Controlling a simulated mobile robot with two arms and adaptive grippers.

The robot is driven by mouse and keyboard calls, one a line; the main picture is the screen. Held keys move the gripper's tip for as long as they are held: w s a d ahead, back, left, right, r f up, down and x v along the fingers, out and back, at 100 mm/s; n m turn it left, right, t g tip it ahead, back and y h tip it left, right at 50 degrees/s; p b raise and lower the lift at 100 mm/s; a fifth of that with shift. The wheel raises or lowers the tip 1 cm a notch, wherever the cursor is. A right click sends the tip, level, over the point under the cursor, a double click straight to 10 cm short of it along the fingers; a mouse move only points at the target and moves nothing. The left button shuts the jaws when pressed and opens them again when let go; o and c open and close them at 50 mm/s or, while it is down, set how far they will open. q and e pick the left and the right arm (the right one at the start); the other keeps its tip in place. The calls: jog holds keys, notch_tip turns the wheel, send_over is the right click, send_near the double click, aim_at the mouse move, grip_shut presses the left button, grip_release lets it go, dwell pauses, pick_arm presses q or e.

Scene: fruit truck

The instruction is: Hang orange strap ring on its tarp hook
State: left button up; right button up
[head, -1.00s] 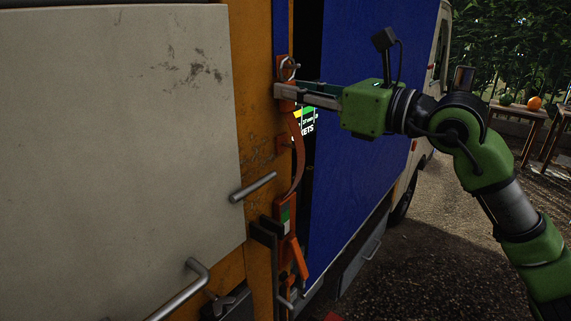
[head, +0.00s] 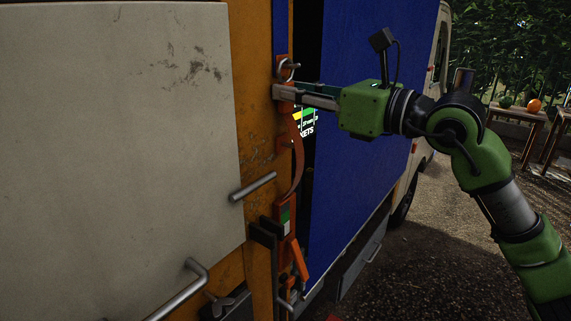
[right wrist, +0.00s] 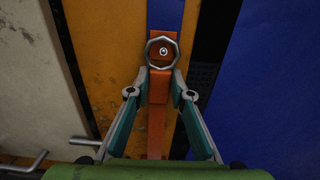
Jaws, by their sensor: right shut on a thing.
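The orange strap (head: 297,165) runs up the truck's orange post, with a slack curved stretch below my right gripper. My right gripper (head: 283,93) reaches in from the right and is shut on the strap's orange top end, just below the metal ring. The ring (head: 281,72) stands above the fingertips. In the right wrist view, the ring (right wrist: 149,53) encircles the round tip of the tarp hook (right wrist: 163,51), with an orange plate behind. I cannot tell whether the ring has passed over the hook or is in front of it. My left gripper is not in view.
A blue panel (head: 355,130) is right of the post, across a dark gap. A pale panel (head: 120,130) with metal handles (head: 185,290) fills the left. A buckle (head: 285,220) is lower on the strap. Tables with fruit (head: 533,105) stand far right.

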jog(key=o, duration=1.1)
jog(key=shift+o, duration=0.2)
